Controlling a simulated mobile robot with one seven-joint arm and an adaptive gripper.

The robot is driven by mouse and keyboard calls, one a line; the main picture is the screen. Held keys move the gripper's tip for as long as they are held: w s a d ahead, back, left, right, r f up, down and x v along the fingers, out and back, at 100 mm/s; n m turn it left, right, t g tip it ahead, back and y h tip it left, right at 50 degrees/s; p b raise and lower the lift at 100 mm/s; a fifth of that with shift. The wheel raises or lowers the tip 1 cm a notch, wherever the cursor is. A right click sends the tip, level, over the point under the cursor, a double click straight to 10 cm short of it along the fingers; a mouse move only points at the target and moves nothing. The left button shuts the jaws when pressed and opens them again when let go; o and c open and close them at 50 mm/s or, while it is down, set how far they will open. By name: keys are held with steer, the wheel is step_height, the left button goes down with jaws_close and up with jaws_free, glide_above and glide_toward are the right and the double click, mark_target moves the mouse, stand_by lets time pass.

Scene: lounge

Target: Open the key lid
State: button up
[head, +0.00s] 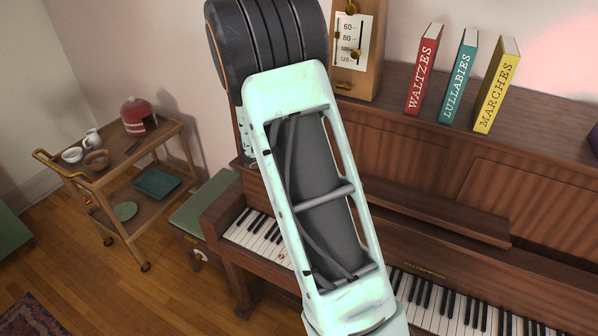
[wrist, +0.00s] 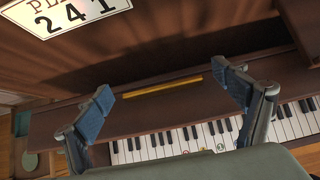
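The upright piano's keys (head: 450,305) are exposed in the head view, on both sides of my arm. In the wrist view the white and black keys (wrist: 175,142) also show between and right of my fingers. A brown wooden board (wrist: 75,122), which looks like the key lid, lies along the back of the keys and carries a gold strip (wrist: 163,87). The keys are uncovered, so the lid appears open. My gripper (wrist: 162,82) is open and empty, its blue pads wide apart with the strip seen between them. My arm hides the gripper in the head view.
Red, teal and yellow books (head: 460,75) and a wooden metronome-like box (head: 357,50) stand on the piano top. A green-topped bench (head: 203,207) is left of the piano; a tea trolley (head: 125,158) stands further left. A white plate reading "241" (wrist: 75,14) shows in the wrist view.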

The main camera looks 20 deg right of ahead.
steer(key=shift+s+a+f, duration=0.1)
steer(key=shift+a, duration=0.05)
steer(key=shift+s+a+r, duration=0.15)
steer(key=shift+a+r, duration=0.15)
steer(key=shift+r, duration=0.05)
steer(key=v, duration=1.1)
